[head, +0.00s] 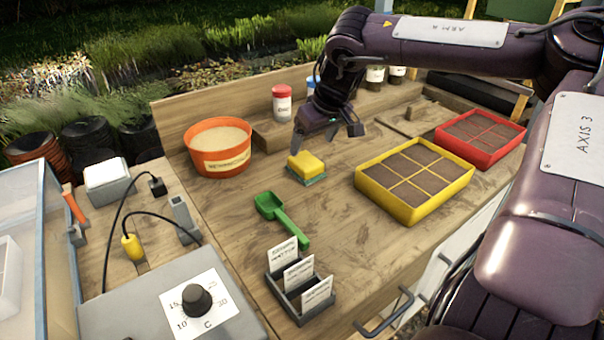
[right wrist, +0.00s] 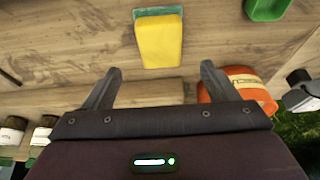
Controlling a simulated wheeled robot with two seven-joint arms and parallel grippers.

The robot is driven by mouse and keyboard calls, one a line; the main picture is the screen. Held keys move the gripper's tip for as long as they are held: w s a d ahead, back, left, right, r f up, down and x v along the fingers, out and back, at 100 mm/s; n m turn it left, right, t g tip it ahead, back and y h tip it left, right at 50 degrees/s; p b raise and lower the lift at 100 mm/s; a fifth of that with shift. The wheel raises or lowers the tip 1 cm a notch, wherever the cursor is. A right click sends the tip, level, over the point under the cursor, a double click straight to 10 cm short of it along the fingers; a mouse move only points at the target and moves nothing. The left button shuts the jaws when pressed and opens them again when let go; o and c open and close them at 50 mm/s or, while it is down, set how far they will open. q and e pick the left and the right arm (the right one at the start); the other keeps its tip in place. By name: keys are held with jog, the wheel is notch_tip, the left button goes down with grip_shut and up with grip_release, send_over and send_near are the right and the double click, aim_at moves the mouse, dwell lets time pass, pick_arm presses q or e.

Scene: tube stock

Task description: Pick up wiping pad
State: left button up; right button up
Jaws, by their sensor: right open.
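The wiping pad (head: 306,166) is a yellow block on a green base, lying on the wooden bench top in the middle of the head view. In the right wrist view the pad (right wrist: 160,44) lies at the top centre, beyond the fingertips. My right gripper (head: 316,138) is just above and behind the pad in the head view. In the right wrist view its two fingers (right wrist: 162,82) are spread apart with nothing between them. My left gripper is not in the frames.
An orange tub (head: 219,166) stands left of the pad, a green scoop (head: 283,222) in front. A yellow divided tray (head: 373,190) and a red one (head: 443,139) stand to the right. A label holder (head: 300,297) sits near the front edge. Bare wood surrounds the pad.

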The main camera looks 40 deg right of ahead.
aim_at(306, 160)
jog(key=x, duration=0.6)
jog(key=shift+w+f, duration=0.1)
jog(key=shift+f, duration=0.3)
jog(key=c, duration=1.1)
